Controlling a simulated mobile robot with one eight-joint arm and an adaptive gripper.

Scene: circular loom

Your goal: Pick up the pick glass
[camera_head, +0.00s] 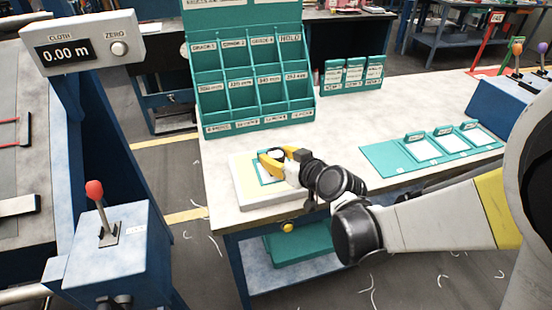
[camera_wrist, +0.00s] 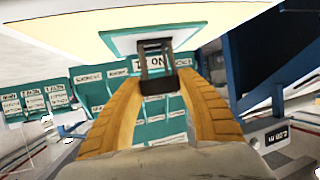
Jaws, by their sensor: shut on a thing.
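My gripper (camera_head: 275,160) is low over the pale board on the front left of the workbench, with its yellow fingers close above a teal-bordered patch. In the wrist view, my gripper (camera_wrist: 157,82) has its two yellow fingers closed in on the pick glass (camera_wrist: 155,64), a small dark frame with an open middle. The pick glass sits between the fingertips, close to the teal-edged pale panel. I cannot tell whether it still touches that surface. In the head view the fingers hide most of it.
A teal rack (camera_head: 250,85) with labelled slots stands behind the board. A teal tray (camera_head: 430,150) with several white cards lies to the right. A blue box with a red-knobbed lever (camera_head: 95,190) is at left. The bench (camera_head: 350,130) is clear between rack and tray.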

